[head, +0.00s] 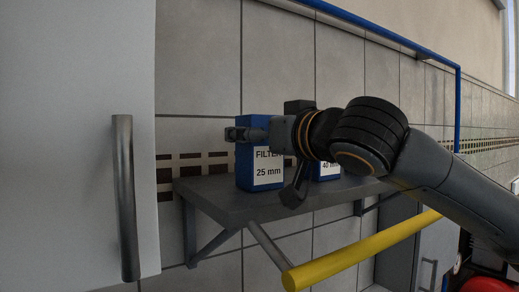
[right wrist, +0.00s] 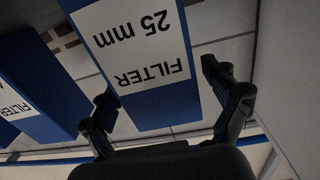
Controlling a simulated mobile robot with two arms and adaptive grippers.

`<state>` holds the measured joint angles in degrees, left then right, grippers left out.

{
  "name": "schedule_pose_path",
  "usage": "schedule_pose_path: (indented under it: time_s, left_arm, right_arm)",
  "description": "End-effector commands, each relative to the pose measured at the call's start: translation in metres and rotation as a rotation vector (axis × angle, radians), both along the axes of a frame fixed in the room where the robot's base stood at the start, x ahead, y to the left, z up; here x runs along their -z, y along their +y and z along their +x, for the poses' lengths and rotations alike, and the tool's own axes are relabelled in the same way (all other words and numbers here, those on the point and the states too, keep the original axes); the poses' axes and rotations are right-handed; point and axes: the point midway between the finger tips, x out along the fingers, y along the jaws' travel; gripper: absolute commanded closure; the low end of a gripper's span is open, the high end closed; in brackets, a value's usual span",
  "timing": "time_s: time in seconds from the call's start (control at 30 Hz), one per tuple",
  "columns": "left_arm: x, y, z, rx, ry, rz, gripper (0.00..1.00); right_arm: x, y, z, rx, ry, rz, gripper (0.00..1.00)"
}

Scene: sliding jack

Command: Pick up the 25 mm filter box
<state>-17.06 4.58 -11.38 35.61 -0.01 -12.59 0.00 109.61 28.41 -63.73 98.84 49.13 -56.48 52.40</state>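The 25 mm filter box (head: 259,180) is blue with a white label and stands upright on a grey wall shelf (head: 225,203). My right gripper (head: 246,133) is at the top of this box, reaching in from the right. In the right wrist view the box (right wrist: 145,65) lies between the two fingers of the right gripper (right wrist: 162,88). The fingers are spread, with a clear gap on the right side and the left finger close to the box edge. Whether that finger touches it I cannot tell. My left gripper is not in view.
A blue 40 mm box (head: 328,173) stands to the right, partly hidden by my right arm. A white cabinet door with a metal handle (head: 125,198) fills the left. A yellow bar (head: 362,251) slants in front of and below the shelf. The tiled wall is behind.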

Motion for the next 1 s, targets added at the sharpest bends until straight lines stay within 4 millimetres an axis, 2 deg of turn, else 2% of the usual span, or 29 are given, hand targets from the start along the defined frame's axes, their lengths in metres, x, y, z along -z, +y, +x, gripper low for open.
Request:
schedule_pose_path:
  time_s: [0.03, 0.3, 0.57, 0.77, 0.9, 1.0]
  left_arm:
    - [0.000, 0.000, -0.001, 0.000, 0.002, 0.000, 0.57]
    - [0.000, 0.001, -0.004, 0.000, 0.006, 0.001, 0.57]
    - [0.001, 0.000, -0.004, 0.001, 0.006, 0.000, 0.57]
    - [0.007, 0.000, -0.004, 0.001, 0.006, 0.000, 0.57]
    - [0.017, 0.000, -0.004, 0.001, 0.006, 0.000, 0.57]
    - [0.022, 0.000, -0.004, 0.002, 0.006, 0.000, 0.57]
  right_arm:
    - [0.000, 0.000, 0.000, 0.000, 0.000, 0.000, 0.26]
    - [0.000, 0.000, 0.000, 0.000, 0.000, 0.000, 0.80]
    - [-0.002, 0.000, -0.001, 0.000, -0.002, 0.001, 0.80]
    - [-0.012, 0.000, -0.001, 0.000, -0.004, 0.003, 0.80]
    - [-0.032, 0.001, -0.001, -0.003, -0.004, 0.006, 0.80]
    - [-0.056, -0.020, -0.011, 0.000, -0.006, 0.008, 0.80]
